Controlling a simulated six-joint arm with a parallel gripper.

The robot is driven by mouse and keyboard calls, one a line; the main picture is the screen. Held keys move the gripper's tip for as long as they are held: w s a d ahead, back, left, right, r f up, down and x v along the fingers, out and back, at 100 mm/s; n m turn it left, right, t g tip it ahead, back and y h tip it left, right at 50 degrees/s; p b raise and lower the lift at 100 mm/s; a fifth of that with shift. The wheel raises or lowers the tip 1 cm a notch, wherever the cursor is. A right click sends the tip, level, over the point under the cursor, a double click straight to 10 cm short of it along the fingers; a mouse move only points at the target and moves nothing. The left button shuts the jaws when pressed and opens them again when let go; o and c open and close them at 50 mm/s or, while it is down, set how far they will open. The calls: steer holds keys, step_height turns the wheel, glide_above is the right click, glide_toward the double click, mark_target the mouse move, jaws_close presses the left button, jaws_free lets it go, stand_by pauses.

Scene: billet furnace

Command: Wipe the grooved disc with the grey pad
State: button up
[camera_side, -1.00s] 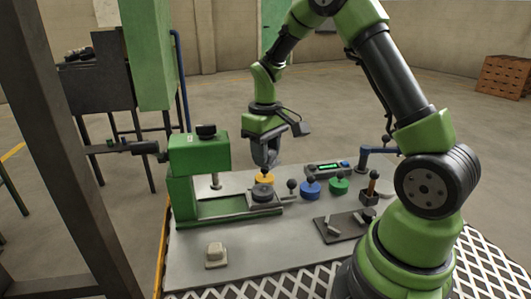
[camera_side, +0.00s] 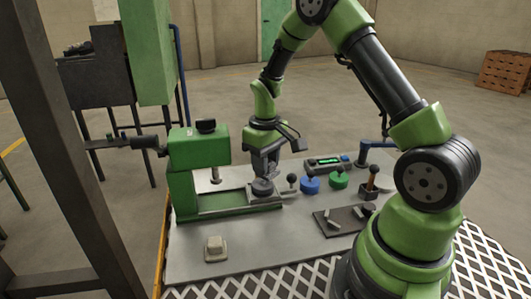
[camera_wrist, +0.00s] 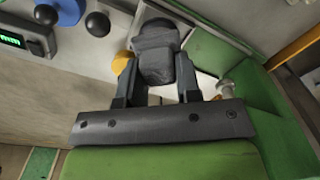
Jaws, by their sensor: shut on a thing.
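My gripper (camera_side: 262,168) points down at the green press (camera_side: 199,150). In the wrist view its fingers (camera_wrist: 157,85) are shut on the dark grey pad (camera_wrist: 157,66). The dark, round grooved disc (camera_side: 262,188) sits on the press's low bed, right below the fingers; part of it shows past the pad in the wrist view (camera_wrist: 155,35). The pad is at or just above the disc; I cannot tell whether they touch. The grooves are too small to make out.
An orange round part (camera_wrist: 122,62) is close beside the left finger in the wrist view. A pale block (camera_side: 215,248) lies on the open front table.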

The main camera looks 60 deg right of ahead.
mark_target(256, 179)
step_height(256, 179, down, 2)
steer(key=shift+f, duration=0.95)
steer(key=shift+w+d+r, duration=0.15)
steer(key=shift+w+r, duration=0.25)
steer(key=shift+r, duration=0.05)
steer(key=shift+c, duration=0.2)
steer(key=shift+w+d+f, duration=0.25)
steer(key=shift+w+f, duration=0.1)
steer(key=shift+w, duration=0.35)
steer(key=shift+w+d+r, duration=0.1)
steer(key=shift+w+d, duration=0.15)
steer(key=shift+w, duration=0.5)
steer(key=shift+s+a, duration=0.3)
steer(key=shift+s, duration=0.55)
steer(key=shift+s+a, duration=0.3)
steer(key=shift+s, duration=0.75)
steer(key=shift+r, duration=4)
